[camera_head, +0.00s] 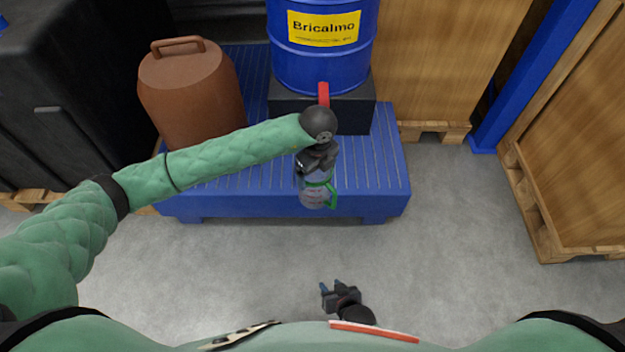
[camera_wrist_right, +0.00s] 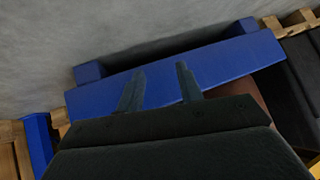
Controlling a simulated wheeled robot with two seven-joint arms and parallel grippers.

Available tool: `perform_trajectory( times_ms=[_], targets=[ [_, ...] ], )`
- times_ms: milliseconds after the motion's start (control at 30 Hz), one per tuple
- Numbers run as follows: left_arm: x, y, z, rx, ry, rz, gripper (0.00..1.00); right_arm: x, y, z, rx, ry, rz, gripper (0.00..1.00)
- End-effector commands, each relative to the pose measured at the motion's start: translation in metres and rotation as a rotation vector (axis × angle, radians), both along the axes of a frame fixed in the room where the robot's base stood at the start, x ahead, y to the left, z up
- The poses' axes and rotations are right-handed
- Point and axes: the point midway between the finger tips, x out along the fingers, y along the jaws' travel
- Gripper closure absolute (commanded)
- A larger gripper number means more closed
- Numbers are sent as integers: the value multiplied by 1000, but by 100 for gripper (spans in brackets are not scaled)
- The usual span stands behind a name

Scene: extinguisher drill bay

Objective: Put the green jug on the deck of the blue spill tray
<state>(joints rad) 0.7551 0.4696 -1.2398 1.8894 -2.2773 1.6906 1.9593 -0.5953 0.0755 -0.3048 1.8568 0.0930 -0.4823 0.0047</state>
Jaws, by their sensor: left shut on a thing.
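The green jug (camera_head: 313,196) is a clear, greyish vessel with a green handle and rim. My left gripper (camera_head: 317,174) is shut on its upper part and partly hides it. In the head view the jug overlaps the front edge of the blue spill tray (camera_head: 248,207); I cannot tell whether it touches it. The tray has a ribbed deck and also shows in the right wrist view (camera_wrist_right: 225,67). My right gripper (camera_head: 332,288) is low in front of the tray, empty, with its fingers apart in the right wrist view (camera_wrist_right: 160,70).
A brown can (camera_head: 187,95) stands on the tray's left part. A blue drum (camera_head: 322,65) with a yellow label sits on a black block (camera_head: 355,112) at the back. Wooden crates (camera_head: 450,65) stand to the right. The tray's front right deck and the grey floor (camera_head: 450,240) are clear.

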Motion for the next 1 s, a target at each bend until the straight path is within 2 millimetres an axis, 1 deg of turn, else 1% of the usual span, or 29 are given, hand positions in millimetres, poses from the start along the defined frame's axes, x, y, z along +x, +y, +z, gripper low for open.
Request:
perform_trajectory(
  times_ms=[267, 500, 600, 733, 867, 1000],
  targets=[
    [47, 3, -28, 1, 0, 4, 54, 29, 4, 31, 23, -118, -11, 64],
    [90, 6, -54, 1, -1, 2, 54, 57, 8, 69, 49, -253, -24, 64],
    [102, 8, -61, 1, -1, 2, 54, 66, 8, 82, 57, -298, -28, 64],
    [110, 8, -66, 0, 0, 0, 54, 72, 9, 92, 64, -329, -32, 64],
    [112, 8, -71, 0, 0, 0, 54, 74, 9, 96, 67, -344, -33, 64],
    [111, 8, -85, -1, 1, 0, 54, 81, 10, 108, 75, -384, -37, 64]
  ],
)
